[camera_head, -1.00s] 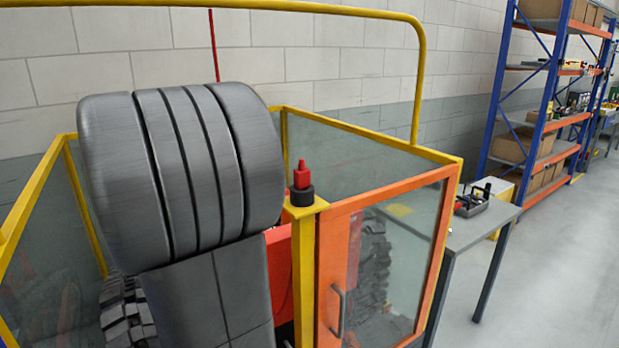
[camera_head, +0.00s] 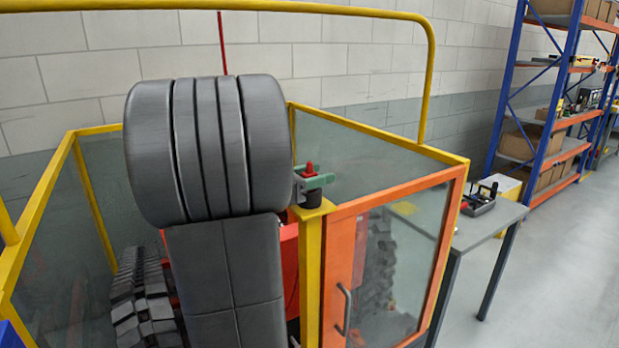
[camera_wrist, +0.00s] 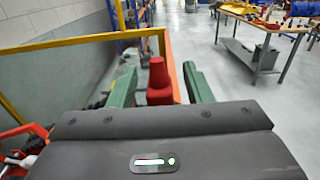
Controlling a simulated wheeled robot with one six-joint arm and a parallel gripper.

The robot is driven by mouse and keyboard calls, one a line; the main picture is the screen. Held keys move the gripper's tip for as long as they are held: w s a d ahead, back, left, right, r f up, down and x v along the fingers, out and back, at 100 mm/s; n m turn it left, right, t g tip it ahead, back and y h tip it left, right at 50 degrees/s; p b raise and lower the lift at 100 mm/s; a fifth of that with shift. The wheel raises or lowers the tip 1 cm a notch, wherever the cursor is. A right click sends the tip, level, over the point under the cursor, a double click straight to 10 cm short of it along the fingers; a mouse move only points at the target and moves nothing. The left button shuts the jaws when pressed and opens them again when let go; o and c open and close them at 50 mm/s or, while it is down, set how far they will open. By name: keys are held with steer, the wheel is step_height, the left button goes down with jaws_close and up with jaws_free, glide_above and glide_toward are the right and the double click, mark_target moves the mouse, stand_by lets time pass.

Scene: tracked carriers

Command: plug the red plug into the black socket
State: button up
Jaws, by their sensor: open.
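The red plug (camera_head: 310,170) stands upright over the top of the yellow corner post of the caged carrier. It narrows to a stepped top, which also shows in the wrist view (camera_wrist: 159,80). A dark round piece (camera_head: 311,198) sits under it on the post, partly hidden; I cannot tell whether this is the black socket. My gripper (camera_head: 316,182) has green fingers at the plug's height. In the wrist view my gripper (camera_wrist: 160,85) is open, with one finger on each side of the plug and a gap on both sides.
The carrier has a yellow frame (camera_head: 312,265), glass sides and an orange-framed door (camera_head: 395,265). A grey table (camera_head: 480,225) with a small dark device (camera_head: 480,198) stands to the right. A blue and orange shelf rack (camera_head: 545,130) stands behind; the floor at right is clear.

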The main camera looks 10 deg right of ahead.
steer(key=shift+w+d, duration=0.1)
steer(key=shift+d, duration=0.1)
steer(key=shift+c, duration=0.3)
jaws_close()
step_height(320, 180, up, 10)
stand_by(0.3)
